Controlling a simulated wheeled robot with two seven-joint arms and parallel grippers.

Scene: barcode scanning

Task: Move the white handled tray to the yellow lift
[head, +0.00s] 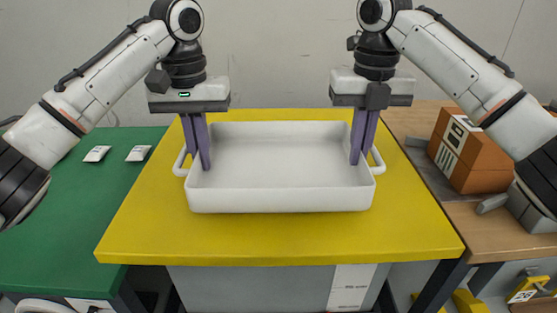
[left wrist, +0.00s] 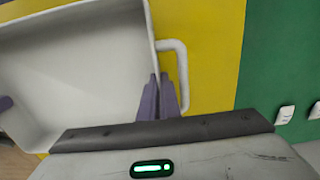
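The white handled tray (head: 280,199) is empty and level over the middle of the yellow lift (head: 280,238); I cannot tell whether it touches the top. My left gripper (head: 198,160) points down at the tray's left side, its purple fingers close together on the side wall, by the left handle (head: 180,163). The left wrist view shows these fingers (left wrist: 160,85) at the wall beside the handle (left wrist: 180,75). My right gripper (head: 360,155) is placed the same way at the right side wall, by the right handle (head: 377,160).
A green table (head: 60,240) with two small white packets (head: 97,154) and (head: 138,153) adjoins on the left. On the right is a wooden table (head: 500,235) with an orange-brown box (head: 470,155) bearing a barcode label, and a grey device (head: 525,205). The yellow top is clear around the tray.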

